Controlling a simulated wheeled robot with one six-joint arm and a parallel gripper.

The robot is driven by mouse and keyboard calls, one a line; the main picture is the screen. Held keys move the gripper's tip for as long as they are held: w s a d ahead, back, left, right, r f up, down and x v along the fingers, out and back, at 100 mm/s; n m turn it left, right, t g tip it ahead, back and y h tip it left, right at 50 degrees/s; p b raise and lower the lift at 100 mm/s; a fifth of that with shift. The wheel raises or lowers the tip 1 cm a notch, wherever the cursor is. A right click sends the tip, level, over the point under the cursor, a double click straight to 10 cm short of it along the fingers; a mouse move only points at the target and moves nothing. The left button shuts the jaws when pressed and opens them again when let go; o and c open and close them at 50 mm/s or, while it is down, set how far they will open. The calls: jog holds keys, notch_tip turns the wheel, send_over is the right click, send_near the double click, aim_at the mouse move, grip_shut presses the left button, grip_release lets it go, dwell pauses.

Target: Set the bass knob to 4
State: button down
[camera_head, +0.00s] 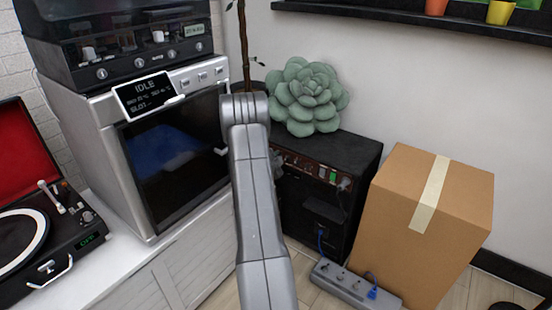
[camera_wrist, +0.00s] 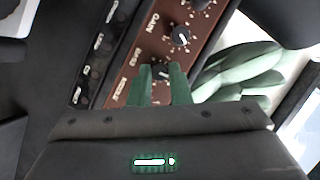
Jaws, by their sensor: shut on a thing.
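The amplifier is a black box (camera_head: 352,157) with a brown control panel, right of the oven in the head view. In the wrist view the brown panel (camera_wrist: 158,48) shows a row of black knobs with white tick marks. The bass knob (camera_wrist: 160,71) sits beside the label that reads like BASS. My gripper (camera_wrist: 161,78) has its two green fingers on either side of this knob, shut on it. The knob's pointer and scale are partly hidden by the fingers, so I cannot read its setting. The gain knob (camera_wrist: 180,38) is just beyond. In the head view my arm hides most of the gripper.
A green succulent (camera_head: 305,97) sits on the amplifier, close to the panel. A cardboard box (camera_head: 425,225) stands to its right, a power strip (camera_head: 350,284) on the floor in front. The oven (camera_head: 165,150) and a turntable (camera_head: 40,235) are left.

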jog(key=shift+f, duration=0.1)
jog(key=c, duration=1.3)
grip_release()
jog(key=shift+c, duration=0.2)
jog(key=p+v, duration=0.2)
jog(key=v, duration=1.2)
jog(key=shift+f, duration=0.1)
